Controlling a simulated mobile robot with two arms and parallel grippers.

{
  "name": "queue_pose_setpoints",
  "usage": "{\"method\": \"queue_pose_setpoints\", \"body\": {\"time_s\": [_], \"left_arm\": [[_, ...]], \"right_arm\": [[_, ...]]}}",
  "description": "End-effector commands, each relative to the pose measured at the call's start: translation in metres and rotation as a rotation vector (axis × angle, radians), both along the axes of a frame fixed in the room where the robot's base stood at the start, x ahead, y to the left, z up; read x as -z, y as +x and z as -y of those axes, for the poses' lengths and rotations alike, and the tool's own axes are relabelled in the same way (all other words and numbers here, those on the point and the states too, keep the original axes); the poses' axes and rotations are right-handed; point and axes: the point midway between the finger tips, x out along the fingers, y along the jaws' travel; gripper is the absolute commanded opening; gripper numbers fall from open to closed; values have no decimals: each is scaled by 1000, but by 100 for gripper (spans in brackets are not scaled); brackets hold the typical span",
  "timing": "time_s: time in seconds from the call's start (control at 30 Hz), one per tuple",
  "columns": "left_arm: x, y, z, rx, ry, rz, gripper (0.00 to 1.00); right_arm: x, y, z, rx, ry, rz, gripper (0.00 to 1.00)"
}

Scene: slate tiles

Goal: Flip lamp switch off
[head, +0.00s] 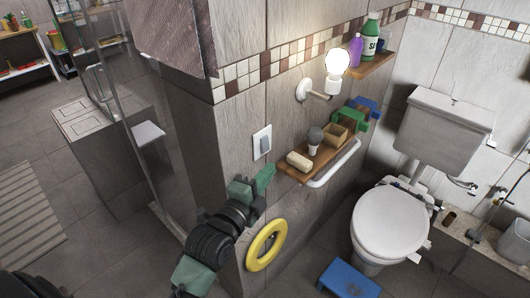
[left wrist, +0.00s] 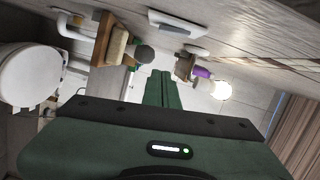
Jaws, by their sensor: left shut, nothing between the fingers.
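The lamp switch (head: 262,142) is a white wall plate with a grey rocker on the tiled wall. It also shows in the left wrist view (left wrist: 178,25), seen edge-on. The wall lamp (head: 337,65) glows bright white to the right of the switch; it also shows in the left wrist view (left wrist: 221,90). My left gripper (head: 266,173) is green, shut and empty, just below the switch plate. In the left wrist view its closed fingers (left wrist: 158,88) appear apart from the plate. My right gripper is not in view.
A wooden shelf (head: 285,172) with a soap block, brush and box stands out right of the switch, with a white rail (head: 335,167) along it. A yellow ring (head: 267,245) hangs below. A glass shower panel (head: 135,120) is left; the toilet (head: 390,220) is right.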

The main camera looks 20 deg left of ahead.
Motion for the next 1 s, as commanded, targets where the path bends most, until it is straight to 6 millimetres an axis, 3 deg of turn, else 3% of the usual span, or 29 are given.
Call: {"method": "queue_pose_setpoints", "body": {"time_s": [0.23,0.5,1.0], "left_arm": [[-3,54,6,-1,-3,1,0],[5,63,-28,0,2,0,0],[8,67,-32,1,6,3,0]], "right_arm": [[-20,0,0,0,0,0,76],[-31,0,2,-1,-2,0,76],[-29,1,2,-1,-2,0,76]]}}
